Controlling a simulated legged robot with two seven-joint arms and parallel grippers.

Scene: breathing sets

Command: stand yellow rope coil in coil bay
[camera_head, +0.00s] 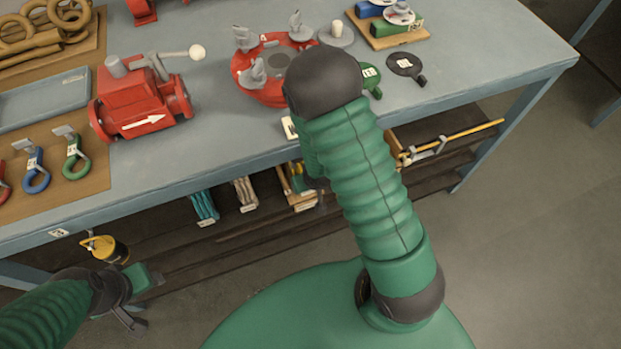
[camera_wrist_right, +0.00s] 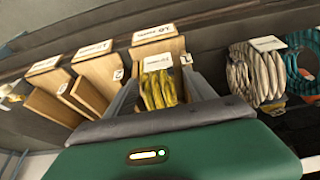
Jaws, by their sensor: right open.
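In the right wrist view the yellow rope coil (camera_wrist_right: 160,90) is upright beneath a white label, in line with a row of wooden bays under the bench. My right gripper (camera_wrist_right: 163,84) is open, with one grey finger on each side of the coil; I cannot tell whether they touch it. In the head view yellow strands of the coil (camera_head: 297,176) show below the bench edge, partly hidden by my right arm. Empty wooden bays (camera_wrist_right: 98,76) stand to the coil's left in the wrist view. My left gripper (camera_head: 135,300) is low at the left, its jaws unclear.
A beige coil (camera_wrist_right: 257,70) and a teal coil (camera_wrist_right: 304,52) stand right of the yellow one in the wrist view. The bench (camera_head: 228,150) overhangs the shelf. A yellow-black item (camera_head: 108,248) hangs near my left gripper. A yellow pole (camera_head: 465,132) lies at the right.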

